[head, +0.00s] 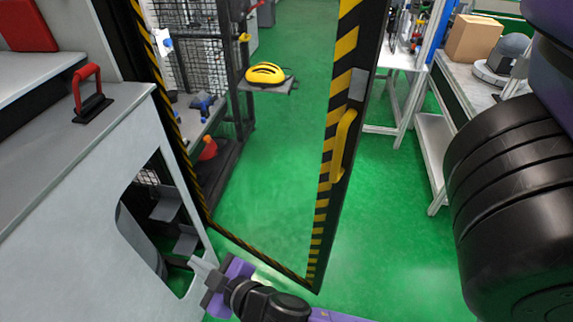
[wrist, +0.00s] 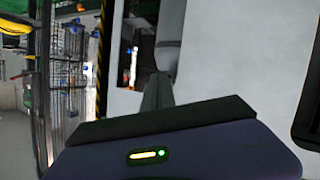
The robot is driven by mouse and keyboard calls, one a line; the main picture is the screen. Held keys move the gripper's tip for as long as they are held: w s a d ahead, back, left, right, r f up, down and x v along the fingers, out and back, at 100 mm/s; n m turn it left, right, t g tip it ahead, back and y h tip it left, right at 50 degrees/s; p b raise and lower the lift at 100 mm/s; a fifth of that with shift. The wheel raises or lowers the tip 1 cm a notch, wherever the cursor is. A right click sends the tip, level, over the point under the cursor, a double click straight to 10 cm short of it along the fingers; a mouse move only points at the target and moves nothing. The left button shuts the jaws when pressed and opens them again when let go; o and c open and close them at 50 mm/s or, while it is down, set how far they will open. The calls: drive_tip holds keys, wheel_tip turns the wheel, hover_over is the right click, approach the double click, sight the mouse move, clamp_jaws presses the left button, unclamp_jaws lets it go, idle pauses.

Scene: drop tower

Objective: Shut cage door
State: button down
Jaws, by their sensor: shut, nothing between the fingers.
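The cage door (head: 321,235) has a black frame with yellow-black stripes and a clear middle. It stands open, swung out over the green floor. Its yellow handle (head: 342,145) is on the right upright. My gripper (head: 198,268) is low in the head view, near the door's lower left corner and in front of the grey machine's side. It is shut and empty, well left of and below the handle. In the wrist view the closed grey fingers (wrist: 159,88) point at a pale panel, with a striped edge (wrist: 104,45) to their left. I cannot tell whether they touch anything.
A grey machine (head: 75,175) with a red handle (head: 88,92) and a dark side opening fills the left. A yellow helmet (head: 266,73) lies on a small shelf behind the door. Workbenches with a cardboard box (head: 474,38) stand at right. Green floor (head: 385,215) is clear right of the door.

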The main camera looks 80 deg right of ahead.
drive_tip(key=w+d+m+g+h, duration=0.25)
drive_tip(key=w+d+h, duration=0.2)
drive_tip(key=d, duration=0.25)
drive_tip(key=m+g+h+b, duration=0.2)
drive_tip(key=m+g+h, duration=0.6)
drive_tip(key=m+g, duration=0.95)
approach(294, 153)
drive_tip(key=shift+m+t, duration=0.6)
drive_tip(key=shift+m, duration=0.3)
drive_tip(key=p+x, duration=0.1)
drive_tip(key=x, duration=0.1)
drive_tip(key=p+x, duration=0.2)
drive_tip(key=x, duration=0.1)
drive_tip(key=shift+s+d+r, duration=0.15)
drive_tip(key=shift+s+r, duration=0.25)
drive_tip(key=shift+s, duration=0.05)
drive_tip(key=shift+s+d+f, duration=0.15)
drive_tip(key=shift+s+d, duration=0.05)
drive_tip(key=shift+d, duration=0.4)
